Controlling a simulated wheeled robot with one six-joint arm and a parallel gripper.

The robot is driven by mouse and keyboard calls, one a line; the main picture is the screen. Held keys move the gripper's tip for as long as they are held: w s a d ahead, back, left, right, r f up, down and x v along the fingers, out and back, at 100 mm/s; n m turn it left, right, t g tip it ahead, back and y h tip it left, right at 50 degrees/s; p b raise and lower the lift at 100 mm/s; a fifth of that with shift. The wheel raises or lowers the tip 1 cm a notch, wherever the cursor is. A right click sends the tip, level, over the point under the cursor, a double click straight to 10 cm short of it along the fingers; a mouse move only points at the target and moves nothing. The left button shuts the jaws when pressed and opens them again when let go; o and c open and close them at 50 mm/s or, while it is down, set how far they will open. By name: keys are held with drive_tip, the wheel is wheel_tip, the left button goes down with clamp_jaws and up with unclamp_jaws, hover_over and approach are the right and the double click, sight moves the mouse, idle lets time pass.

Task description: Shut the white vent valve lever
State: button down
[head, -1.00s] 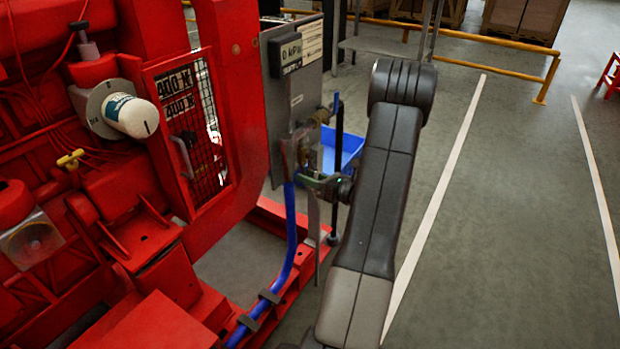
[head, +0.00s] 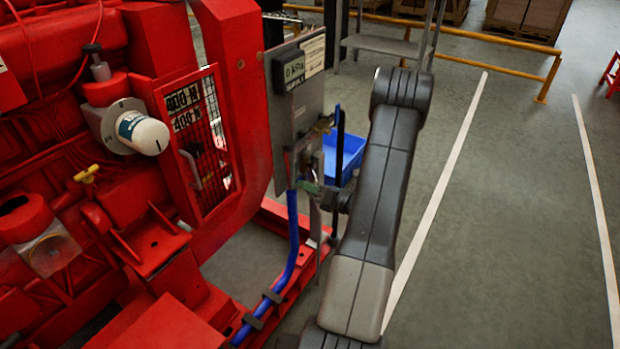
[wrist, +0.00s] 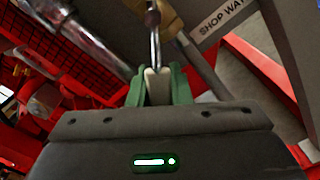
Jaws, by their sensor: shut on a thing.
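The white vent valve lever (wrist: 155,88) shows in the wrist view as a pale piece between the two green fingers of my gripper (wrist: 160,86). My gripper is shut on it. A shiny metal stem (wrist: 154,38) runs up from the lever's far end. In the head view my gripper (head: 314,190) is small, beside the pipework below the grey panel (head: 296,95). The lever cannot be made out there, and its angle to the valve body is unclear.
The red pumpset (head: 235,110) fills the left side. A blue hose (head: 291,235) runs down below the panel. A blue bin (head: 350,155) stands behind my arm. A "SHOP WAT…" label (wrist: 222,18) is near the gripper.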

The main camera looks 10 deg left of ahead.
drive_tip(key=shift+s+r+m, duration=0.1)
drive_tip(key=shift+m, duration=0.2)
drive_tip(key=c, duration=1.3)
unclamp_jaws()
